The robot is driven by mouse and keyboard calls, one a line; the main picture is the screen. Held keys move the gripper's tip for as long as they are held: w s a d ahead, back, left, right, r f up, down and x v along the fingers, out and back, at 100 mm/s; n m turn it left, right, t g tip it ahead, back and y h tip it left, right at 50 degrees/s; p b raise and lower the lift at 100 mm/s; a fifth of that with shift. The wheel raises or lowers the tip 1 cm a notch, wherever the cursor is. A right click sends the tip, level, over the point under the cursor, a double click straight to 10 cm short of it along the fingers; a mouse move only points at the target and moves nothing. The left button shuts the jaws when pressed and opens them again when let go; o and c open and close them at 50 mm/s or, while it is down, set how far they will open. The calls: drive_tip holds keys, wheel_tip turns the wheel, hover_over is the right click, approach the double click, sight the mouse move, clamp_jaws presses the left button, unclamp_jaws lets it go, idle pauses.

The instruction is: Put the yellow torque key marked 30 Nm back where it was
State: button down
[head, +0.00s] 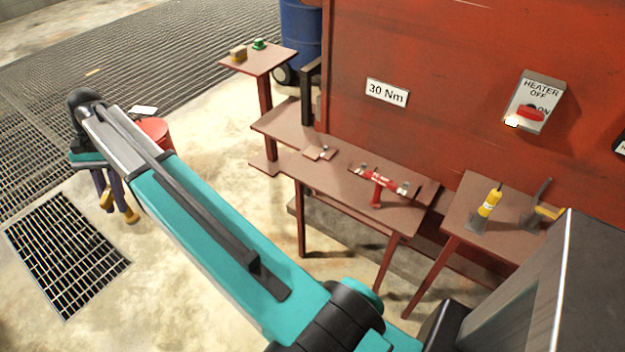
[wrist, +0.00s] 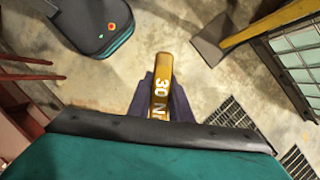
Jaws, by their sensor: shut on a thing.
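My gripper (head: 118,206) hangs at the left in the head view, over the concrete floor and away from the benches. In the wrist view my gripper (wrist: 161,92) is shut on the yellow torque key (wrist: 161,90). Its white marking reads "30 N", with the rest cut off by my wrist. A "30 Nm" sign (head: 387,92) is on the red panel above the middle bench (head: 340,190). On that bench a red tool (head: 378,185) rests on a stand.
A heater switch (head: 532,105) is on the panel. A small table (head: 258,58) and blue drum (head: 300,35) stand behind. Floor grates lie left.

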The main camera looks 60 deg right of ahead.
drive_tip(key=shift+d, duration=0.1)
drive_tip(key=s+d+f+m+t+b, duration=0.2)
drive_tip(key=s+d+m+b, duration=0.2)
drive_tip(key=d, duration=0.6)
drive_tip(key=s+d+f+m+t+b, duration=0.1)
drive_tip(key=s+d+f+m+b, duration=0.15)
drive_tip(key=d+m+b, duration=0.45)
drive_tip(key=s+d+f+m+t+b, duration=0.2)
drive_tip(key=s+d, duration=0.3)
drive_tip(key=d, duration=0.7)
drive_tip(key=s+d+f+m+t+h+b, duration=0.1)
drive_tip(key=s+d+f+m+b, duration=0.2)
drive_tip(key=s+d+m+b, duration=0.3)
drive_tip(key=s+d+f+m+t+h+b, duration=0.1)
drive_tip(key=s+d+m+b, duration=0.5)
drive_tip(key=s+d, duration=0.6)
drive_tip(key=s+f+m+h, duration=0.1)
drive_tip(key=s+f, duration=0.1)
drive_tip(key=s, duration=0.3)
drive_tip(key=shift+f+h, duration=0.25)
drive_tip(key=shift+h, duration=0.05)
drive_tip(key=shift+w+d+r+p, duration=0.2)
drive_tip(key=shift+d+p, duration=0.15)
drive_tip(key=shift+p, duration=0.85)
drive_tip(key=d+p, duration=0.1)
drive_tip(key=p, duration=0.5)
drive_tip(key=shift+w+d+p, duration=0.1)
drive_tip(key=shift+w+p, duration=0.2)
drive_tip(key=shift+w, duration=0.1)
